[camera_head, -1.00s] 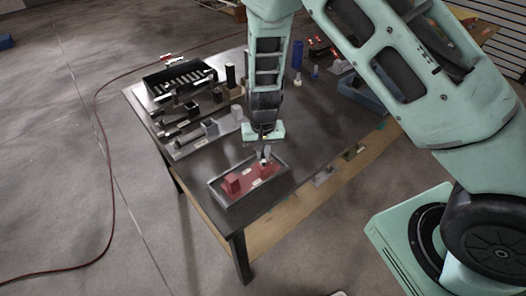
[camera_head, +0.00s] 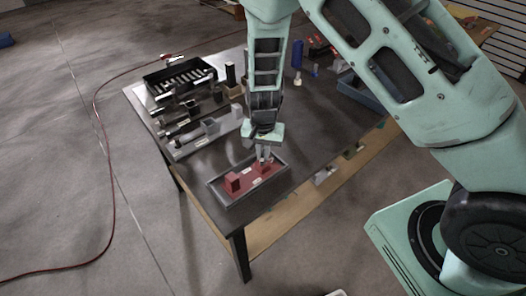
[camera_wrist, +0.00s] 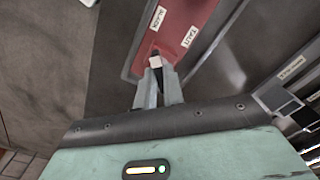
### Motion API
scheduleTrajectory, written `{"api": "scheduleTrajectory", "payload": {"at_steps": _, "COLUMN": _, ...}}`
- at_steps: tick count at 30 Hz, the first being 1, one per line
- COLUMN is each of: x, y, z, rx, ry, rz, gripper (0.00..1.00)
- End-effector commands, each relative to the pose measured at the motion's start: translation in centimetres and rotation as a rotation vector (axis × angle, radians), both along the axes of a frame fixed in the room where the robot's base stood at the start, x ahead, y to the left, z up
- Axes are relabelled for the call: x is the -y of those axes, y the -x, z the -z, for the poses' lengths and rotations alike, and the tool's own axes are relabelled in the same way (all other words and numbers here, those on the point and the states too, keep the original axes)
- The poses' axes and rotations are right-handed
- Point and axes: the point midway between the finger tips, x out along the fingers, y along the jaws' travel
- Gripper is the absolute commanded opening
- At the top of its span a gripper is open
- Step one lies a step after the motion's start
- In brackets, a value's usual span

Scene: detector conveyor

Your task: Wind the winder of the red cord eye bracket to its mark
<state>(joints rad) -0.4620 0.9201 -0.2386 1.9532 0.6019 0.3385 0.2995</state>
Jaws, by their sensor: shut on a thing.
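The red cord eye bracket (camera_head: 248,182) lies in a grey-rimmed tray (camera_head: 222,204) at the front of the dark table. It has a raised red block (camera_head: 232,182) at its left. My gripper (camera_head: 264,159) points down at the bracket's right part. In the wrist view the fingers (camera_wrist: 157,80) are shut on the winder, whose pale end (camera_wrist: 156,61) shows between their tips. The rest of the winder is hidden by the fingers. On the red plate (camera_wrist: 195,16) one label reads TAUT (camera_wrist: 189,37) and another seems to read SLACK (camera_wrist: 160,18).
A black bin with pale rods (camera_head: 182,80) stands at the back left. Several dark and grey fixtures stand along the left side. A blue upright part (camera_head: 297,54) and a blue bin (camera_head: 360,92) are at the back right. The table's front corner is clear.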

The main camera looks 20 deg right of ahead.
Motion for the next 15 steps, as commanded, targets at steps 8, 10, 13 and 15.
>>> {"api": "scheduleTrajectory", "payload": {"at_steps": 8, "x": 0.01, "y": 0.01, "z": -0.02, "rx": 0.000, "ry": 0.000, "rz": -0.001, "gripper": 0.32}}
{"api": "scheduleTrajectory", "payload": {"at_steps": 10, "x": 0.00, "y": 0.00, "z": -0.02, "rx": 0.000, "ry": 0.000, "rz": -0.001, "gripper": 0.32}}
{"api": "scheduleTrajectory", "payload": {"at_steps": 13, "x": 0.00, "y": -0.01, "z": -0.06, "rx": 0.000, "ry": 0.000, "rz": -0.001, "gripper": 0.32}}
{"api": "scheduleTrajectory", "payload": {"at_steps": 15, "x": -0.01, "y": -0.03, "z": -0.29, "rx": 0.001, "ry": 0.000, "rz": -0.002, "gripper": 0.32}}
